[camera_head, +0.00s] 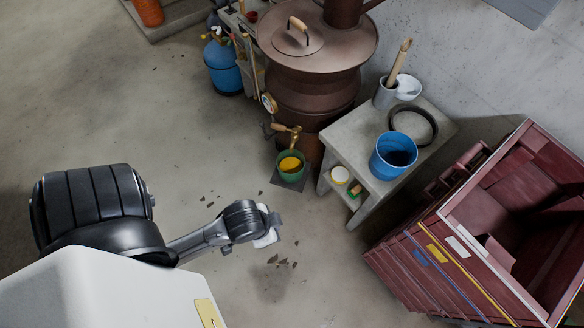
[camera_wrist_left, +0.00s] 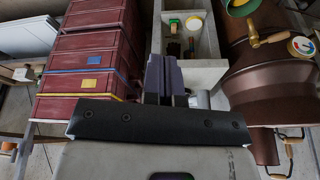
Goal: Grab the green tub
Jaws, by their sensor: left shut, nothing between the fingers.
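The green tub (camera_head: 291,176) stands on a small dark plate on the floor, in front of the brown stove. Something yellow is inside it, and a brass tap sits just above its rim. In the left wrist view, part of the green tub (camera_wrist_left: 240,8) shows, cut off by the top edge beside the tap. My left gripper (camera_head: 273,222) is in the air below and left of the tub in the head view, apart from it. Its fingers (camera_wrist_left: 164,75) are shut and empty in the left wrist view. My right gripper is in neither view.
The rusty stove (camera_head: 306,85) rises behind the tub. A grey stone bench (camera_head: 350,148) with a blue bucket (camera_head: 392,158) stands right of it. Dark red crates (camera_head: 440,262) fill the lower right. Small dark shards (camera_head: 278,262) lie near my gripper; the floor to the left is mostly clear.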

